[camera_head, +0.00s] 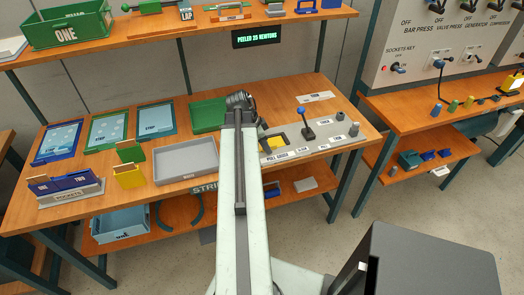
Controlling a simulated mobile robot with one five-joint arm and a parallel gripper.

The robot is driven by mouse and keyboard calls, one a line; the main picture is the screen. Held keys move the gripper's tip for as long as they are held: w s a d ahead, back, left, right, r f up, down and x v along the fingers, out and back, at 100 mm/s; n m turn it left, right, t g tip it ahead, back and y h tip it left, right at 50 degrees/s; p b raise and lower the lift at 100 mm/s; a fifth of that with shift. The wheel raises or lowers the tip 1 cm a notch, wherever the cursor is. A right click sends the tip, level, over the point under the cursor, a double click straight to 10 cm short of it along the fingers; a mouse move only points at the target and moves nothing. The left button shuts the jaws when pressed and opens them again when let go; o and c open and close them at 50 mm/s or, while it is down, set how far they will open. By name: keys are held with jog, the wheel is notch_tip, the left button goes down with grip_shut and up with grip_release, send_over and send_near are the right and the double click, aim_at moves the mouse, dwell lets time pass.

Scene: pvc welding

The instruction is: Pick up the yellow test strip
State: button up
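I cannot make out a clear yellow test strip. A yellow piece (277,142) shows at the left of the grey pull gauge plate (310,146), just right of my arm; whether it is the strip I cannot tell. A small yellow holder (130,180) with a brownish top piece stands left of the grey tray. My pale arm rises through the middle of the view. My gripper (240,101) is at its dark far end, above the back of the bench, left of the pull gauge. Its fingers are too small and foreshortened to read, and the arm hides the bench beneath.
The wooden bench (225,178) holds a grey tray (186,160), a green tray (208,115), strip panels (108,129), a green holder (131,152) and blue pockets (70,186). A shelf with a green crate (70,27) and a display (256,37) hangs above. A dark box (420,265) fills the lower right.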

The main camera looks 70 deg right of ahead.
jog(key=shift+r, duration=0.1)
grip_shut()
dwell(1.2)
